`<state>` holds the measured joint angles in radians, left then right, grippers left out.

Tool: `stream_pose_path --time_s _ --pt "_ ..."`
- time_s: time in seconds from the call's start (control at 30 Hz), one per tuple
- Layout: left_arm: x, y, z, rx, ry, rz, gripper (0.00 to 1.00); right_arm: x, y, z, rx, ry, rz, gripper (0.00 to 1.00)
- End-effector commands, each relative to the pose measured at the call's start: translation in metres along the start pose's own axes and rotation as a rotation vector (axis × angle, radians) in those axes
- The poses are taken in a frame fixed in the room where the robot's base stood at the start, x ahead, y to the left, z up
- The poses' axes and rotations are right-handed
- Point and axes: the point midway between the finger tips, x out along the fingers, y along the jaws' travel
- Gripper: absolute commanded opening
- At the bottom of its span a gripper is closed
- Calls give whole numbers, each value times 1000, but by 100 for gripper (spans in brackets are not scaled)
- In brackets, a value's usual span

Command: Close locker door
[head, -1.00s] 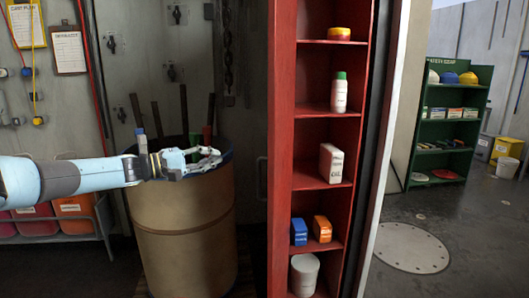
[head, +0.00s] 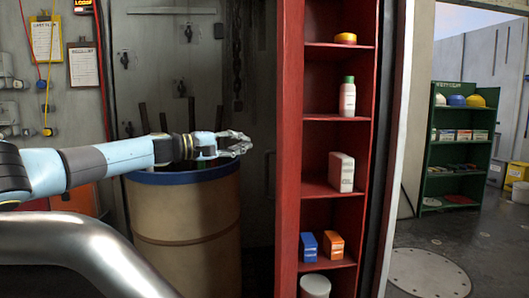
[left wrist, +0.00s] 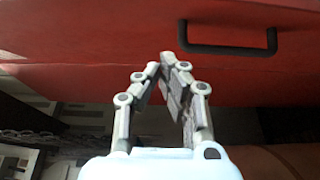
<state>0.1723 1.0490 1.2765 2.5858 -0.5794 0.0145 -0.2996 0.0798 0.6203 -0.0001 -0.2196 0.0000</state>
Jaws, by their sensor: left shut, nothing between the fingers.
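A tall red locker unit (head: 290,150) stands right of centre in the head view, its shelves open to view. In the left wrist view a red panel (left wrist: 90,35) with a black bar handle (left wrist: 228,50) fills the upper part. I cannot tell from the head view where this handle sits. My left gripper (head: 245,143) is shut and empty, left of the red unit, with a gap between them in the picture. In the left wrist view its fingertips (left wrist: 162,62) come together in front of the panel's lower part; contact is unclear. My right gripper is not in view.
A tan drum (head: 190,235) with a blue rim stands below my left gripper. The shelves hold a white bottle (head: 347,100), a white carton (head: 341,171), a blue box (head: 309,247) and an orange box (head: 333,244). A green shelf (head: 457,150) stands at the far right beyond open floor.

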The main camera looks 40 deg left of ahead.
Motion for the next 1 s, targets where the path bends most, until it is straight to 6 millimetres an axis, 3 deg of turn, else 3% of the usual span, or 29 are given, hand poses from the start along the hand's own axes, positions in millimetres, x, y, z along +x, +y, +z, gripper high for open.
stream_pose_path --time_s 0.17,0.4,1.0 --pt "31 5 0 -6 1 7 0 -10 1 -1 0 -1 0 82" --pt "52 3 24 -3 -1 -1 0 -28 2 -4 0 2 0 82" --pt "60 0 31 -3 9 -3 0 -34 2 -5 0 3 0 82"
